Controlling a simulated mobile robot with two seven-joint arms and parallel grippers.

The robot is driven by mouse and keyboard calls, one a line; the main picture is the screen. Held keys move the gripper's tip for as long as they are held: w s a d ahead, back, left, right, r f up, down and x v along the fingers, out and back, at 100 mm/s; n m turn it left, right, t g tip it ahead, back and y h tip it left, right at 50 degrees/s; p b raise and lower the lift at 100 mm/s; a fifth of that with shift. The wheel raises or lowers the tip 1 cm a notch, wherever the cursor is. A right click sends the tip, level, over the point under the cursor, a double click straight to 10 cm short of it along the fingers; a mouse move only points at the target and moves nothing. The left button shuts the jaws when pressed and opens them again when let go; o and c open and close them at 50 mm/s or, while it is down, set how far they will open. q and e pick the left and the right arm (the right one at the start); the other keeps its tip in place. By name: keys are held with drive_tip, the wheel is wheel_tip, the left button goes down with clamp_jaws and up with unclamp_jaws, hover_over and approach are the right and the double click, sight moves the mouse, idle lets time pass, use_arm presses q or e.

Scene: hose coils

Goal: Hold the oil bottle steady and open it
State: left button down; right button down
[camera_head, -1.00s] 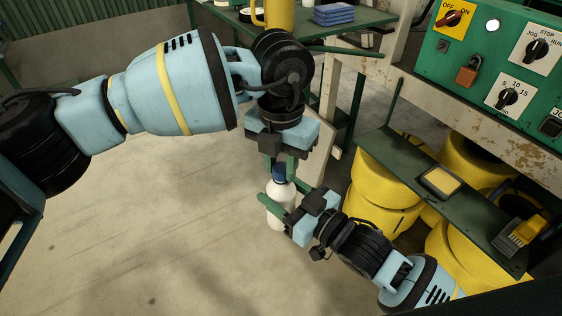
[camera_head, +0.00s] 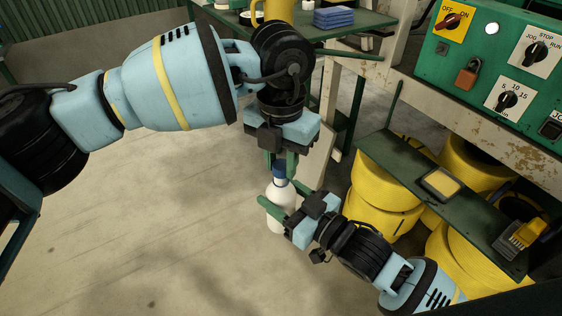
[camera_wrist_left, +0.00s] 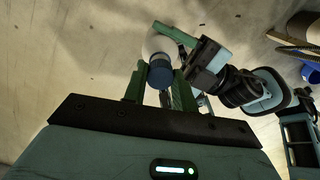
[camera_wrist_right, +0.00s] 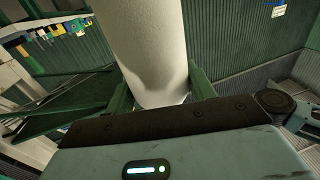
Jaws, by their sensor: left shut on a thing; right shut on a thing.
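The white oil bottle (camera_head: 277,206) with a blue cap (camera_head: 279,170) is upright in front of me, off the floor. My right gripper (camera_head: 279,192) comes from the lower right and is shut around the upper body of the bottle. The right wrist view shows the white body (camera_wrist_right: 145,45) between its green fingers. My left gripper (camera_head: 280,175) comes from above and is shut on the blue cap. The left wrist view shows the cap (camera_wrist_left: 160,73) between the fingers, with the bottle body (camera_wrist_left: 158,44) beyond. I cannot tell whether the cap is loose on the neck.
A green control panel (camera_head: 497,60) is at the upper right. The floor at left is clear.

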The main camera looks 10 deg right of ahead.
use_arm(q)
drive_tip(key=shift+r, duration=0.45)
use_arm(e)
drive_tip(key=shift+r, duration=0.1)
use_arm(q)
drive_tip(key=shift+r, duration=1.95)
